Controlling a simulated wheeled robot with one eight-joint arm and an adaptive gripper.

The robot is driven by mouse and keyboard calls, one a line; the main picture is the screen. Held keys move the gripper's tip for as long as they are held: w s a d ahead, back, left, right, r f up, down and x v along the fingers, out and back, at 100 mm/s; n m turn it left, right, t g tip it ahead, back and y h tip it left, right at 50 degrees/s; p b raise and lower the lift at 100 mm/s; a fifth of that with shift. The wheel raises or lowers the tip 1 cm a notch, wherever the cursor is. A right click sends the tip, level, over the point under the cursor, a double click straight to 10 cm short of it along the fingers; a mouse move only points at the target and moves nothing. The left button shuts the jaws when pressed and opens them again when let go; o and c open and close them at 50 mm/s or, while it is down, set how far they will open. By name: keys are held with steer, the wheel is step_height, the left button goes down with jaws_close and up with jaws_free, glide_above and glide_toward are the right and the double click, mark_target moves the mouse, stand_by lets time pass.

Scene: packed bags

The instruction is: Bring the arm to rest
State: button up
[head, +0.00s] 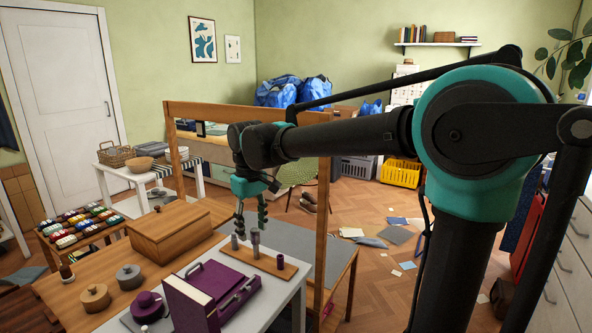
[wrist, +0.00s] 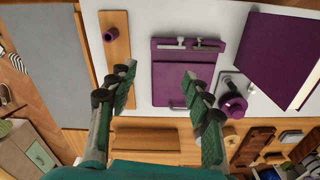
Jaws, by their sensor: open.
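My gripper (head: 251,222) hangs fingers-down at the end of my outstretched arm, above the white table (head: 283,302). In the wrist view my gripper (wrist: 160,84) is open, its two green fingers well apart, with nothing seen between the tips but the purple case (wrist: 183,82) below. In the head view the purple case (head: 222,284) lies flat on the table, beside a wooden strip (head: 262,260) bearing a short purple cylinder (head: 280,261) and grey pegs (head: 255,243). The strip also shows at the left in the wrist view (wrist: 117,55).
A wooden box (head: 178,232) and round pots (head: 95,297) stand left. A wooden frame post (head: 322,235) rises right of the table. Papers (head: 372,241) litter the floor.

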steer(key=s+d+f+m+t, duration=0.1)
steer(key=s+d+f+m, duration=0.2)
steer(key=d+f, duration=0.3)
steer(key=s+d+f+m+t, duration=0.1)
steer(key=s+d+f+m, duration=0.2)
steer(key=d+f, duration=0.4)
steer(key=s+d+f+m+t, duration=0.2)
steer(key=s+d+f, duration=0.3)
steer(key=d, duration=1.2)
step_height(320, 180, down, 2)
steer(key=shift+d+f+m, duration=0.25)
steer(key=shift+d+m, duration=0.15)
steer(key=shift+m, duration=0.4)
